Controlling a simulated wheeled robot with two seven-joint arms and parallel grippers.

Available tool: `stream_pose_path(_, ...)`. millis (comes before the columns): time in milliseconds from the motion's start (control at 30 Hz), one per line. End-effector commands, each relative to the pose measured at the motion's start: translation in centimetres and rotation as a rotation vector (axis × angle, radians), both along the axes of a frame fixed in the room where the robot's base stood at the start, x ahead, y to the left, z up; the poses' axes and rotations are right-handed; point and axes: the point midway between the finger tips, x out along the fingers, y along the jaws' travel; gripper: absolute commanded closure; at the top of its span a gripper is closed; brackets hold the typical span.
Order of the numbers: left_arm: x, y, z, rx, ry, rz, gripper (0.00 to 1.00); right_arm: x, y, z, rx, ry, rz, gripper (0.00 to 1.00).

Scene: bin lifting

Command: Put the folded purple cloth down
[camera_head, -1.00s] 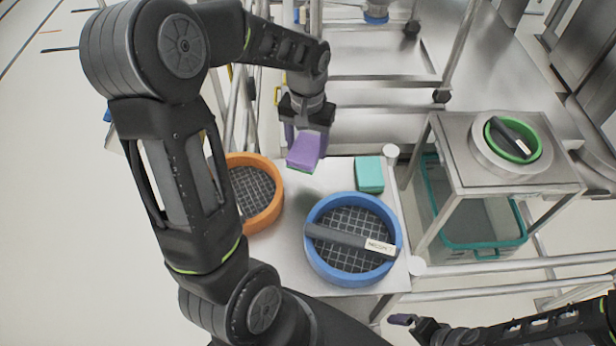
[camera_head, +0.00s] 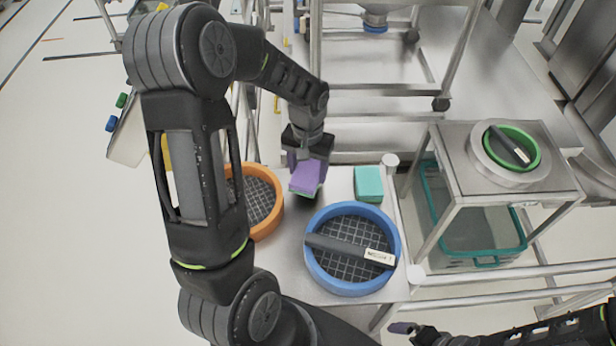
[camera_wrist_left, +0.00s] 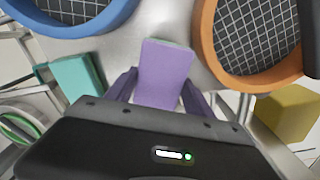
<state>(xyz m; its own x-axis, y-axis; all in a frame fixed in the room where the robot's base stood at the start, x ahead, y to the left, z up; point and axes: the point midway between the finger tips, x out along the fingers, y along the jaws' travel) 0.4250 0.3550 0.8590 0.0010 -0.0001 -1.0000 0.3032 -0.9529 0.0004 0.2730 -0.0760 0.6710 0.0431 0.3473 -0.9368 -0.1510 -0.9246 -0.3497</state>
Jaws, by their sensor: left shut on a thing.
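The folded purple cloth (camera_head: 305,177) is a small block with a thin green layer under it in the head view. My left gripper (camera_head: 306,168) is shut on it and points down over the back of the metal table (camera_head: 285,262), between the orange and teal things. In the left wrist view the cloth (camera_wrist_left: 164,73) sits between the two fingers of the left gripper (camera_wrist_left: 162,92). Whether its underside touches the table I cannot tell. My right gripper (camera_head: 402,328) shows at the bottom right, away from the table; its jaws are too small to read.
An orange-rimmed sieve (camera_head: 272,218) stands left of the cloth, partly behind my arm. A blue-rimmed sieve (camera_head: 395,232) with a dark handled tool (camera_head: 335,246) across it stands in front. A teal folded block (camera_head: 368,184) lies to the right. A green-rimmed round thing (camera_head: 533,160) stands on a side stand.

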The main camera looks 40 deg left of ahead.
Motion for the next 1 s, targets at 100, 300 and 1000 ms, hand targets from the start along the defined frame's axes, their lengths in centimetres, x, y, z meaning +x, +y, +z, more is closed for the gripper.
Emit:
stream_pose_path(100, 0.0, 0.0, -0.2, 0.0, 0.001, 0.0, 0.78, 0.0, 0.0, 0.0, 0.0, 0.0, 0.0, 0.0)
stream_pose_path(300, -0.1, 0.0, -2.5, -0.002, 0.005, 0.0, 0.78, 0.0, 0.0, 0.5, -0.001, 0.001, -0.001, 0.0)
stream_pose_path(1000, 0.0, 0.0, -4.0, -0.001, 0.0, -0.001, 0.24, 0.0, 0.0, 0.2, 0.0, 0.001, 0.0, 0.0)
